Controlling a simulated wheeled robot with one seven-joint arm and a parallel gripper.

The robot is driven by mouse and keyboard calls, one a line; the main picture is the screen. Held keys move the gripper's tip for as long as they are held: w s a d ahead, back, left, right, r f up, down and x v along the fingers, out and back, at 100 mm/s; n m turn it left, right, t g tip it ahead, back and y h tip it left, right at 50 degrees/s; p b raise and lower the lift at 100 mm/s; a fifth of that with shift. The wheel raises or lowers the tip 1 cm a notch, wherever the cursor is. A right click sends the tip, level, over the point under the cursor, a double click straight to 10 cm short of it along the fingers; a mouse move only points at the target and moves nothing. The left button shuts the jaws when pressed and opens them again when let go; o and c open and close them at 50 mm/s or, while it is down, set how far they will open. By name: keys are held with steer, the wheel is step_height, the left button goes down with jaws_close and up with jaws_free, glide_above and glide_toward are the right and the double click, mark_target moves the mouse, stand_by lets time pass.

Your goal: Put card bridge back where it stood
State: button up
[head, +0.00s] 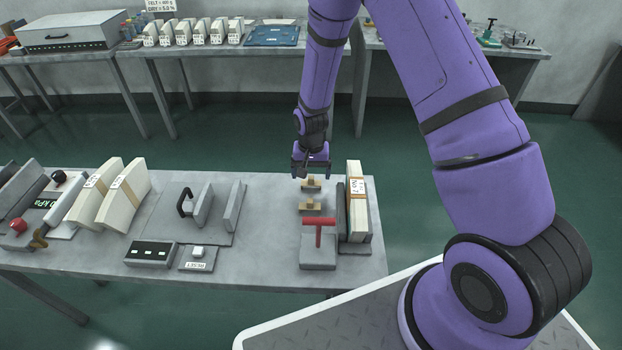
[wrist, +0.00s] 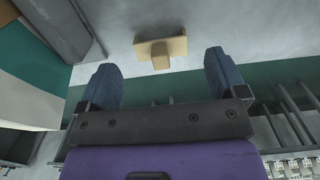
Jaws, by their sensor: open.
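In the wrist view one tan piece (wrist: 161,50) lies on the table, beyond and between the two blue fingertips of my gripper (wrist: 163,70). The fingers are apart with nothing between them, and the piece appears untouched.
A red T-handled tool on a grey block (head: 318,252) stands in front. A rack with upright pale boards (head: 355,205) stands close on the right. A plate with upright grey blocks (head: 200,222) is to the left. The table (head: 270,210) is bare between them.

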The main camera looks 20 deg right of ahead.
step_height(320, 180, up, 10)
step_height(320, 180, up, 12)
steer(key=n+t, duration=0.1)
glide_above(312, 177)
steer(key=s+d, duration=0.1)
steer(key=s, duration=0.2)
steer(key=s+d+r+n+t, duration=0.1)
steer(key=s+r, duration=0.2)
steer(key=r, duration=0.2)
steer(key=s+d+r+t, duration=0.1)
steer(key=s+r, duration=0.2)
steer(key=r, duration=0.3)
steer(key=s+d+r+n+t, duration=0.1)
steer(key=s+r, duration=0.4)
steer(key=s, duration=0.5)
steer(key=s+d+r+n+t, duration=0.1)
steer(key=s+d+r, duration=0.1)
steer(key=s+r, duration=0.4)
steer(key=s, duration=0.5)
steer(key=shift+s+d+r+n+t, duration=0.2)
steer(key=shift+n+t, duration=0.1)
